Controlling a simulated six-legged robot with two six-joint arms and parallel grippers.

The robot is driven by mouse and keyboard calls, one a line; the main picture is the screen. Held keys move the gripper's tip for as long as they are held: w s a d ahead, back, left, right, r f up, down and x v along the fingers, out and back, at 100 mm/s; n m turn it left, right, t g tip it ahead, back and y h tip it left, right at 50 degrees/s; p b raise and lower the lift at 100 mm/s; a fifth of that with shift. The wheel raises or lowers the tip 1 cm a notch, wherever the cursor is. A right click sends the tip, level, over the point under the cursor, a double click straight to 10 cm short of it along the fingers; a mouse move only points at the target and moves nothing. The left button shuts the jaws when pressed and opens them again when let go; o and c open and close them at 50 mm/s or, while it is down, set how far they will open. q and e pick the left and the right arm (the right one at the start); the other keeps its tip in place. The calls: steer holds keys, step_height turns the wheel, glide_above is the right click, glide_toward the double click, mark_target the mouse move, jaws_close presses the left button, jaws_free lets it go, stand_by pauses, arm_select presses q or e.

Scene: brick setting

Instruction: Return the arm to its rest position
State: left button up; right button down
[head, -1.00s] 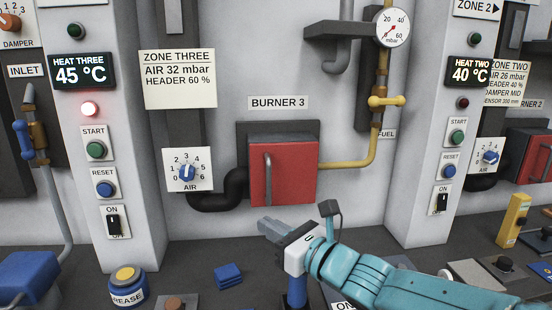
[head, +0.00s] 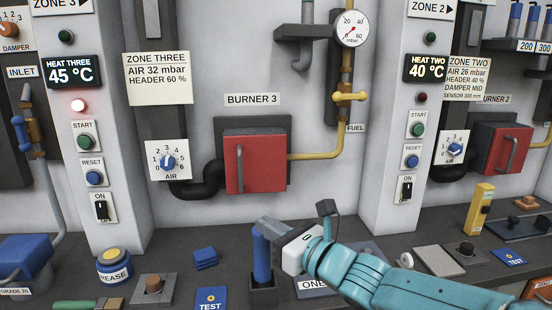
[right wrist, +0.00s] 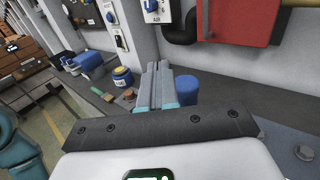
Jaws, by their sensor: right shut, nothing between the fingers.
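My right arm comes in from the lower right in the head view, over the bench. Its gripper (head: 266,227) points left and is shut and empty. The fingertips overlap the top of an upright blue cylinder (head: 262,260) in a dark holder; I cannot tell whether they touch. In the right wrist view the two grey fingers (right wrist: 156,84) lie together with nothing between them, and the blue cylinder (right wrist: 187,90) shows just right of them. My left gripper is in neither view.
A red burner box (head: 255,163), a yellow gas pipe (head: 318,156) and pillars with switches stand behind the bench (head: 180,235).

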steer(key=w+d+f+m+g+h+p, duration=0.1)
steer(key=d+f, duration=0.1)
steer(key=f, duration=0.4)
steer(key=w+d+f+g+h+p, duration=0.1)
steer(key=d+f, duration=0.2)
steer(key=f, duration=0.4)
steer(key=s+d+f+n+g+h, duration=0.1)
steer(key=s+f+g, duration=0.15)
steer(key=f, duration=0.35)
steer(key=s+f+n+g+h+p, duration=0.1)
steer(key=s+f+n+g, duration=0.1)
steer(key=s+f, duration=0.35)
steer(key=s+d+f+n+g+h, duration=0.1)
steer(key=s+f+g, duration=0.1)
steer(key=f, duration=0.6)
steer(key=s+d+f+n+g+h, duration=0.2)
steer(key=s+f+n, duration=0.5)
steer(key=s+n, duration=0.4)
steer(key=s+d+f+n+g+h+p, duration=0.1)
steer(key=s+d+f+n+g, duration=0.1)
steer(key=s+d+f+n, duration=0.2)
steer(key=s+f+n, duration=0.3)
steer(key=s+n, duration=0.4)
steer(key=shift+d+h+p, duration=0.15)
steer(key=shift+h+p, duration=0.15)
steer(key=shift+h, duration=0.1)
